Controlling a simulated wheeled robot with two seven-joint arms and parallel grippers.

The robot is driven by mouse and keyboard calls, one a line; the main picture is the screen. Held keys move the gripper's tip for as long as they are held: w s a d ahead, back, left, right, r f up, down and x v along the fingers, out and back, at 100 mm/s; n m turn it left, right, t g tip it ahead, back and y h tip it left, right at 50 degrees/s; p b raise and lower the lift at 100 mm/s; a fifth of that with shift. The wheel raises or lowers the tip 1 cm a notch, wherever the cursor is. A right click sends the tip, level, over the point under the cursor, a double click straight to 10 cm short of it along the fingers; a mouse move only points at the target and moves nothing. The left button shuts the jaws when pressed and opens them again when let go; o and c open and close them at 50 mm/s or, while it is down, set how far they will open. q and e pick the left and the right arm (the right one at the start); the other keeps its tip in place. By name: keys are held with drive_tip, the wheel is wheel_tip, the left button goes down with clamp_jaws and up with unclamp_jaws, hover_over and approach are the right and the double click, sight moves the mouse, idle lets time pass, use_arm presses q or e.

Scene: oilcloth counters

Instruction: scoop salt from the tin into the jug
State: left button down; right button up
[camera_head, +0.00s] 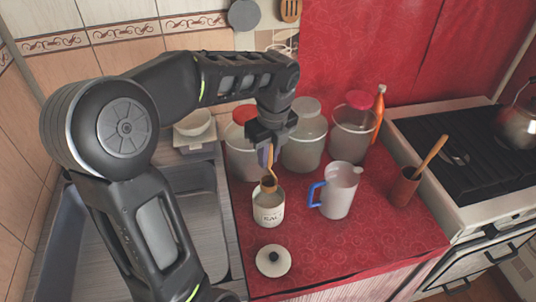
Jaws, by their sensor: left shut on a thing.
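The pale salt tin (268,212), with dark lettering on its front, stands upright and open on the red counter. My left gripper (267,155) is above the tin, pointing down, and is shut on a wooden scoop (269,183). The scoop's lower end is at the tin's mouth; I cannot tell how deep it sits or whether it carries salt. The white jug (341,196) with a blue handle stands upright to the right of the tin, its handle towards the tin. My right gripper is not in view.
The tin's white lid (273,260) with a dark knob lies in front. Several canisters (304,140) stand behind, with an orange bottle (379,110). A brown pot (404,187) with a wooden spoon stands right, before the stove (470,140). A sink (195,205) is left.

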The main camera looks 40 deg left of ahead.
sight(268, 185)
use_arm(q)
wheel_tip(268, 185, down, 3)
drive_tip(key=b, duration=0.2)
drive_tip(key=shift+f+b, duration=0.15)
drive_tip(key=shift+b, duration=0.25)
drive_tip(key=shift+f+b, duration=2.25)
drive_tip(key=shift+f, duration=1.4)
